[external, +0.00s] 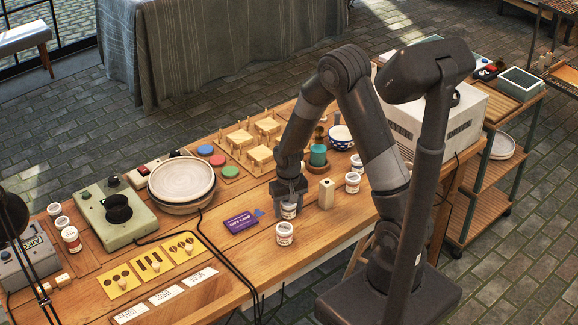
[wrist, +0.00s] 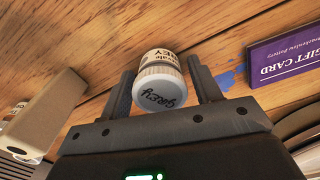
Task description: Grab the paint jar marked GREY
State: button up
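A small white paint jar (external: 289,211) stands on the wooden table directly under my gripper (external: 290,190). In the wrist view, the jar (wrist: 160,62) shows its white lid, hand-lettered GREY, and a label that also ends in EY.
A purple gift card (external: 242,220) lies to the left, and black cables (external: 222,255) cross the table.

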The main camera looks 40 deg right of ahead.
jog(key=c, duration=0.8)
